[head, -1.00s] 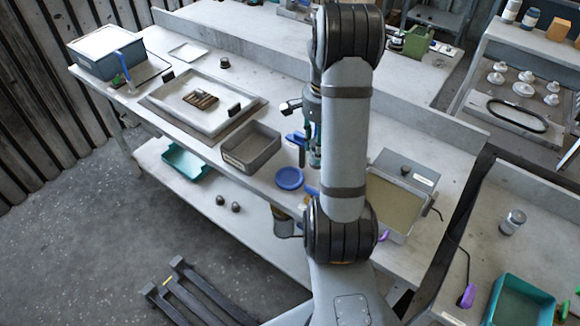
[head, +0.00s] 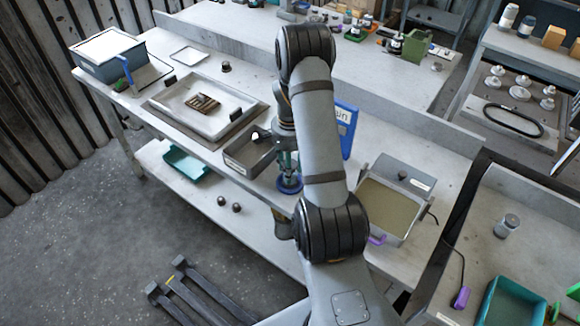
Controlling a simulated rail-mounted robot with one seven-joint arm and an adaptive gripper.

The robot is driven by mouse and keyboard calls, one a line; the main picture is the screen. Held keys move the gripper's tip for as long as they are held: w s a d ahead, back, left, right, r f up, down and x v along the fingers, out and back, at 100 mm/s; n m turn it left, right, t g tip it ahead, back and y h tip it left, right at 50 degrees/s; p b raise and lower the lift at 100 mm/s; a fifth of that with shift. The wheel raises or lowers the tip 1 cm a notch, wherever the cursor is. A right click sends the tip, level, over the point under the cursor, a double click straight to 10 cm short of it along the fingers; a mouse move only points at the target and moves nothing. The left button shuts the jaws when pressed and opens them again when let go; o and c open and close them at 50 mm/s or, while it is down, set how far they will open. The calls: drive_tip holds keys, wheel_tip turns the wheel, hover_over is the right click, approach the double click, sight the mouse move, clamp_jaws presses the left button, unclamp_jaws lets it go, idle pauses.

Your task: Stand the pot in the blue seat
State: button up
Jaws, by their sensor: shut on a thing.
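The blue seat (head: 289,188) is a round blue piece near the front edge of the bench, just right of the grey bin. My gripper (head: 288,168) points down directly over it. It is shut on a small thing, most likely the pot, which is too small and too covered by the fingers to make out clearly. The held thing's lower end is at or just above the seat; I cannot tell whether they touch.
A grey open bin (head: 245,158) stands close left of my gripper. A blue sign panel (head: 345,125) stands behind my arm. A tan-filled tray (head: 390,208) is on the right. A white tray (head: 190,122) with a brown rack lies at the left.

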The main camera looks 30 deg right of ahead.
drive_tip(key=shift+f, duration=0.15)
drive_tip(key=o, duration=1.4)
drive_tip(key=shift+c, duration=0.2)
drive_tip(key=shift+w+r, duration=0.1)
drive_tip(key=shift+r, duration=0.55)
wheel_tip(320, 180, up, 11)
drive_tip(key=b, duration=0.1)
